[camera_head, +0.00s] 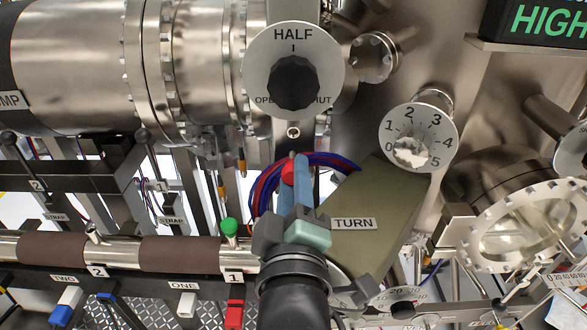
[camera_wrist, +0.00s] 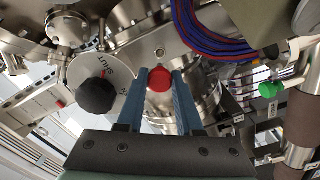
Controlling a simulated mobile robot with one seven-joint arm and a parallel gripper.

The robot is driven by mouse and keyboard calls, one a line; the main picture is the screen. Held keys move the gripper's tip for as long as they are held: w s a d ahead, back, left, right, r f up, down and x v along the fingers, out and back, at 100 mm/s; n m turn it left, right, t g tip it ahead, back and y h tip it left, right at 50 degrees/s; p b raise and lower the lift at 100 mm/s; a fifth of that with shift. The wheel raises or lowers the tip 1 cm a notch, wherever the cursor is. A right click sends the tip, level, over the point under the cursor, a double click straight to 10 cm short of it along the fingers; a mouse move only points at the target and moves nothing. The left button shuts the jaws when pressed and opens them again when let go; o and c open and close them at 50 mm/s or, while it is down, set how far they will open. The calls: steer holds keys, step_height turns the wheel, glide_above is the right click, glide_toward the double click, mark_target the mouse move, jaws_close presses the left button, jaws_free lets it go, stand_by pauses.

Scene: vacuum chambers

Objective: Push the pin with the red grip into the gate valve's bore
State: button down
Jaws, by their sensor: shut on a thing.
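The pin's red grip (camera_head: 288,172) shows at the tips of my gripper (camera_head: 297,166), partly covered by a blue finger. In the wrist view the red grip (camera_wrist: 159,80) sits between the two blue fingers of my gripper (camera_wrist: 158,74), which are shut on it. The gate valve has a round dial (camera_head: 265,68) marked OPEN, HALF and SHUT, with a black knob (camera_head: 294,82). A small ringed hole, which looks like the bore (camera_head: 293,132), lies just below the dial. The red grip is below that hole in the head view, apart from it.
Red and blue cables (camera_head: 267,187) loop just left of my fingers. An olive TURN panel (camera_head: 385,215) and a numbered dial (camera_head: 418,135) stand to the right. A green knob (camera_head: 229,227) on a pipe is at the lower left.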

mark_target(294, 154)
steer(key=shift+s, duration=0.25)
steer(key=shift+w, duration=2.5)
steer(key=shift+w, duration=1.9)
stand_by(0.6)
steer(key=shift+c, duration=2.4)
jaws_free()
steer(key=shift+s+d+p, duration=0.1)
steer(key=shift+s+p, duration=0.2)
steer(key=shift+s, duration=3.15)
